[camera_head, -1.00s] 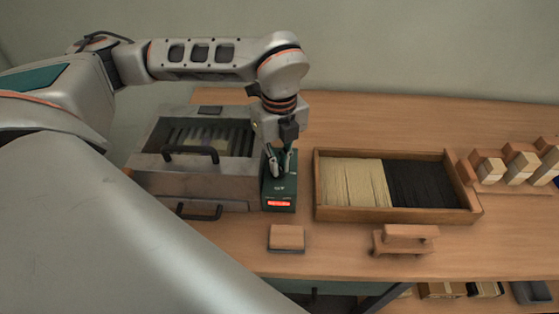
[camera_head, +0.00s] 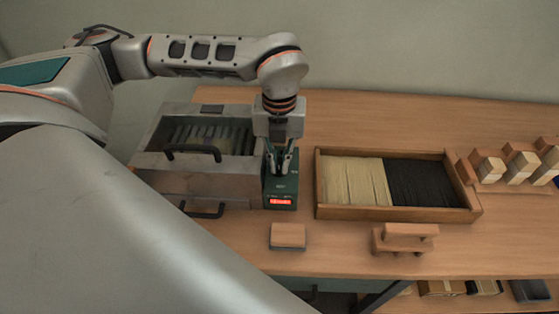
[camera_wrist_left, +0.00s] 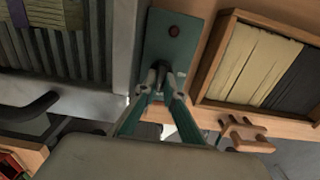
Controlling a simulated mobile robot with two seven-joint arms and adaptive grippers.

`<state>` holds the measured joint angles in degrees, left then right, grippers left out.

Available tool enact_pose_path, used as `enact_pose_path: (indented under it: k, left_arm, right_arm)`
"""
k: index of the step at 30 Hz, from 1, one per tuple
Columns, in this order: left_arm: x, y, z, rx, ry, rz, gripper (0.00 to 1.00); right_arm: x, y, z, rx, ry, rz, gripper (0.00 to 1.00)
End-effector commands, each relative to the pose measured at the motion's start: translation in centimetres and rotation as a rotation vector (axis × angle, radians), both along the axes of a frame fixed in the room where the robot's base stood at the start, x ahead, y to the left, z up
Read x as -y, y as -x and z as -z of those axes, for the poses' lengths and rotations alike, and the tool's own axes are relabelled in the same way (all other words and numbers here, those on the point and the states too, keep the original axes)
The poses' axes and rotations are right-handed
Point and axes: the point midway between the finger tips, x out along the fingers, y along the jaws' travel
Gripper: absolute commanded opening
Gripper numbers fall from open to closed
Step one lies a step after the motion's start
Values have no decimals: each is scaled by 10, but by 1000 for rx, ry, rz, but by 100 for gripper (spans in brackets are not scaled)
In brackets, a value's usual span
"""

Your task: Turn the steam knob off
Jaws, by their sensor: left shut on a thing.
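A dark green control box (camera_head: 281,190) with a lit red display (camera_head: 280,201) stands against the right side of the grey metal steam unit (camera_head: 190,185). The display text is too small to read. My left gripper (camera_head: 279,170) points down at the top of the box, its fingers shut on the steam knob. The knob is mostly hidden by the fingers. In the left wrist view, the fingertips (camera_wrist_left: 160,85) meet over the box's green top (camera_wrist_left: 158,45), and a dark red round button (camera_wrist_left: 174,30) shows beyond them. My right gripper is out of view.
A wooden tray (camera_head: 345,213) of pale and black bristles lies close to the box's right. A small wooden block (camera_head: 288,235) and a wooden stand (camera_head: 404,238) lie in front. Two dark handles (camera_head: 193,152) project from the steam unit. Wooden blocks (camera_head: 520,163) stand far right.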

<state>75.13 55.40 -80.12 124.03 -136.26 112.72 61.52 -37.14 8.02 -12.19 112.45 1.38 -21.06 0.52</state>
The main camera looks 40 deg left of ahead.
Motion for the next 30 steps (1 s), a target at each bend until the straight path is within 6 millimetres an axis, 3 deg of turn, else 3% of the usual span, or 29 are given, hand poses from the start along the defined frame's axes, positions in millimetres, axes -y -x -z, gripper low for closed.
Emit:
enact_pose_path:
  k: [10,12,13,30]
  left_arm:
    - [0,0,-1,2,1,4,0]
    - [0,0,-1,2,1,4,24]
    - [0,0,-1,2,1,4,26]
    - [0,0,0,-1,0,-17,26]
  right_arm:
    - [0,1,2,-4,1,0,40]
    - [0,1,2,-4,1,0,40]
    - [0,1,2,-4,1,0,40]
    - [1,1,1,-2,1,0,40]
